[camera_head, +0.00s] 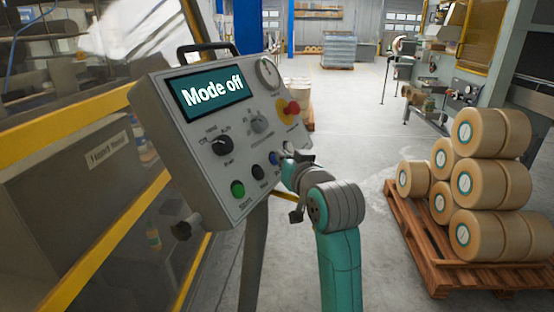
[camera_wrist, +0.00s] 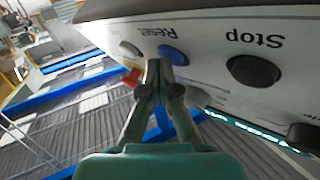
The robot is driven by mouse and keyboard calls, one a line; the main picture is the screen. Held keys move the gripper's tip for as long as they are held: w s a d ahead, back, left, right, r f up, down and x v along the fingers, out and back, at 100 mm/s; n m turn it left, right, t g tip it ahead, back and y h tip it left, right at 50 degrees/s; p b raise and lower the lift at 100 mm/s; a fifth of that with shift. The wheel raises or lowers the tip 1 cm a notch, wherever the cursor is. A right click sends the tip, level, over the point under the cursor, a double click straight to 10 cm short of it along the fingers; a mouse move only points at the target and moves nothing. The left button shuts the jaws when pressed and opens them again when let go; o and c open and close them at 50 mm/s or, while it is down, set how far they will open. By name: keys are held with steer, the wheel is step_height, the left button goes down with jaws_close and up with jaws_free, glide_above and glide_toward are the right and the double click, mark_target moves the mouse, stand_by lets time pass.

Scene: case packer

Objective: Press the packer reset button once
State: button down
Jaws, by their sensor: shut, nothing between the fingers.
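The grey control panel (camera_head: 205,140) stands tilted, with a screen (camera_head: 212,92) reading "Mode off". The blue button (camera_head: 273,157) is in its lower row, to the right of a black button (camera_head: 258,172). In the wrist view the panel is upside down, and the blue button (camera_wrist: 173,54) has the label "Reset" beside it. My gripper (camera_head: 287,157) is shut and empty at the panel's lower right. In the wrist view its fingertips (camera_wrist: 158,66) are right by the blue button and overlap its edge. I cannot tell whether they touch it.
A black button labelled "Stop" (camera_wrist: 253,70) is beside the blue one. A green button (camera_head: 237,188), a red emergency knob (camera_head: 291,108) and a black selector (camera_head: 222,145) are also on the panel. A pallet (camera_head: 410,232) with tape rolls stands at right. Open floor lies behind.

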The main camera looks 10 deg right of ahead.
steer(key=shift+d, duration=0.1)
steer(key=shift+s+d+r, duration=0.35)
steer(key=shift+s+d, duration=0.1)
steer(key=shift+s, duration=0.05)
stand_by(0.3)
steer(key=s+d+r, duration=0.2)
steer(key=d, duration=0.1)
steer(key=shift+s+d+r, duration=0.1)
steer(key=shift+s+r, duration=0.2)
steer(key=shift+s, duration=0.1)
stand_by(0.6)
